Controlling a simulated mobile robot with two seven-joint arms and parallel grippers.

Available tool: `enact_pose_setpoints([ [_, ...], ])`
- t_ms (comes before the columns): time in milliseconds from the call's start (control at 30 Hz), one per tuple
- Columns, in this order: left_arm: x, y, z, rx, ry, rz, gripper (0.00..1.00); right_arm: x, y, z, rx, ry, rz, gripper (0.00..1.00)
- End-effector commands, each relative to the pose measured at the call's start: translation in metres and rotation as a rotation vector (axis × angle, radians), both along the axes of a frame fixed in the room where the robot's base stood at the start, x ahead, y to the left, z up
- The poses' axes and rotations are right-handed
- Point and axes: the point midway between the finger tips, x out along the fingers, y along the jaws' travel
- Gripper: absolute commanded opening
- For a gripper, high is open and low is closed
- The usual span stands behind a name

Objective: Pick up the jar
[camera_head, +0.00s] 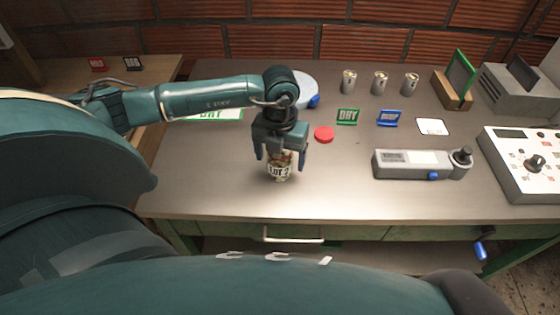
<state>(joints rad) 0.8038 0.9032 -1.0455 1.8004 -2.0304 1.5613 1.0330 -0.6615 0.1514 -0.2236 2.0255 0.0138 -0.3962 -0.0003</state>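A small jar (279,173) with a white label reading "LOT 2" and mottled contents stands upright near the front of the grey metal table. My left gripper (280,159) points down over it, with one finger at each side of the jar's upper part. The fingers look spread wider than the jar, with gaps showing. The jar's top is hidden under the gripper. A round red lid (324,134) lies flat to the right of the gripper. My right gripper is out of view.
Several small metal-topped jars (380,83) stand at the back. A grey handheld meter (412,164) and a control box (528,165) are at right. The table (230,190) left of the jar is clear.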

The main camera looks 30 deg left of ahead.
Motion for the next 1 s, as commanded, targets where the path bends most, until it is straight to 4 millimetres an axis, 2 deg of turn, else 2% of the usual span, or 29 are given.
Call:
enact_pose_setpoints([
  [67, 0.000, 0.000, 0.000, 0.000, 0.000, 0.000, 0.74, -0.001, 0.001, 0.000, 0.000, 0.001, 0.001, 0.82],
  [633, 0.000, 0.000, 0.001, 0.000, -0.001, 0.001, 0.28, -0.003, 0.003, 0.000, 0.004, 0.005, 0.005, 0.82],
  [867, 0.001, 0.000, 0.002, 0.000, -0.002, 0.001, 0.27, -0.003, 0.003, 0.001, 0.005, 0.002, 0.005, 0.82],
  [1000, 0.002, 0.000, 0.014, -0.001, -0.005, 0.001, 0.27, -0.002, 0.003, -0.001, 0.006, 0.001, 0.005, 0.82],
])
